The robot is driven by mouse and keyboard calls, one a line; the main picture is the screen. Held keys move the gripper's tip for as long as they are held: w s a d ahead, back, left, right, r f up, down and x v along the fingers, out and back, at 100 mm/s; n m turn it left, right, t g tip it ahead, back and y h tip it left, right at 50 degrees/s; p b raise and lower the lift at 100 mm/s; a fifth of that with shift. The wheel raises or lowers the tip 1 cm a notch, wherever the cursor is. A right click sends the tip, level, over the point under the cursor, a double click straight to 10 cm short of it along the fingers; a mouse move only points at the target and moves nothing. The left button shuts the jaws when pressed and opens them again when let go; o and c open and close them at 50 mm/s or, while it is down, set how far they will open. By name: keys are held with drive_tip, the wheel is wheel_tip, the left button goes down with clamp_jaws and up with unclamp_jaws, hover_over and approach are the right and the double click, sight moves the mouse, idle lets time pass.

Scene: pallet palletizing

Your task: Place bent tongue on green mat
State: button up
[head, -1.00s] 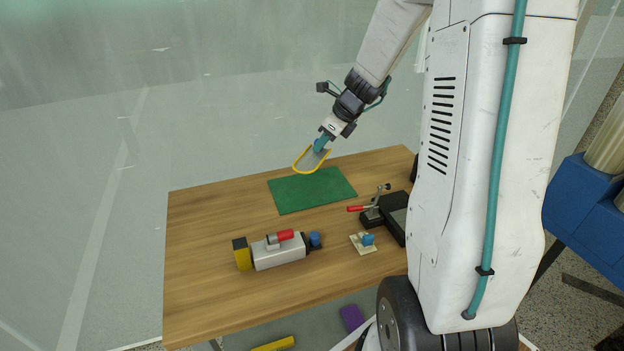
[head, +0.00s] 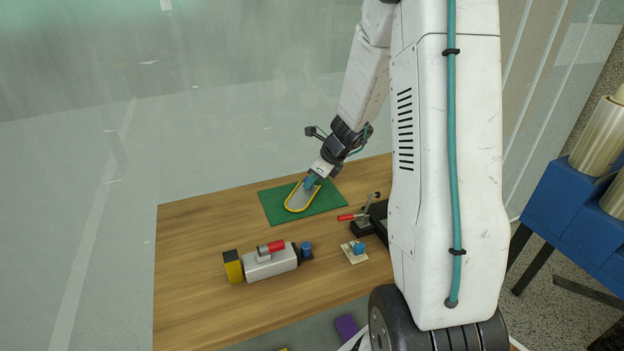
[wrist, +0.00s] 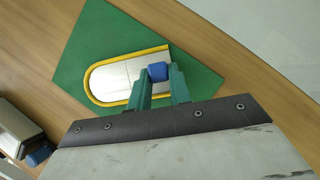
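The bent tongue (head: 299,200) is a grey plate with a rounded end and a yellow rim. It is over the green mat (head: 330,205) in the head view, on it or just above it; I cannot tell which. In the wrist view the tongue (wrist: 115,78) lies within the outline of the mat (wrist: 90,40). Its blue knob (wrist: 158,72) is between the teal fingertips of my gripper (wrist: 162,78), which is shut on it. My gripper (head: 311,181) reaches down from the upper right in the head view. The fingers hide part of the tongue's near edge.
A grey block device with a yellow end and red part (head: 270,264) stands on the wooden table (head: 190,310). A small plate with a blue knob (head: 355,251) and a red-handled clamp (head: 362,222) lie right of it. The table's left side is bare.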

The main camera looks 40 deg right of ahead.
drive_tip(key=o, duration=0.4)
drive_tip(key=v, duration=1.2)
drive_tip(key=s+a+r+n+g, duration=0.1)
drive_tip(key=s+a+r+n, duration=0.3)
drive_tip(key=a+n, duration=0.35)
drive_tip(key=s+a+r+n+g, duration=0.1)
drive_tip(key=s+a+r+n, duration=0.3)
drive_tip(key=a+n, duration=0.3)
drive_tip(key=s+a+r+n+h, duration=0.1)
drive_tip(key=s+a+n, duration=0.1)
drive_tip(key=s+n, duration=0.3)
drive_tip(key=s+a+n+g+h, duration=0.1)
drive_tip(key=s+a+n, duration=0.2)
drive_tip(key=s+n, duration=0.2)
drive_tip(key=s+a+r+n+g+h, duration=0.1)
drive_tip(key=s+a+n, duration=0.2)
drive_tip(key=s+n, duration=0.2)
drive_tip(key=shift+s+r+n, duration=0.2)
drive_tip(key=shift+s, duration=0.25)
drive_tip(key=shift+s+r+n, duration=0.15)
drive_tip(key=shift+s, duration=0.3)
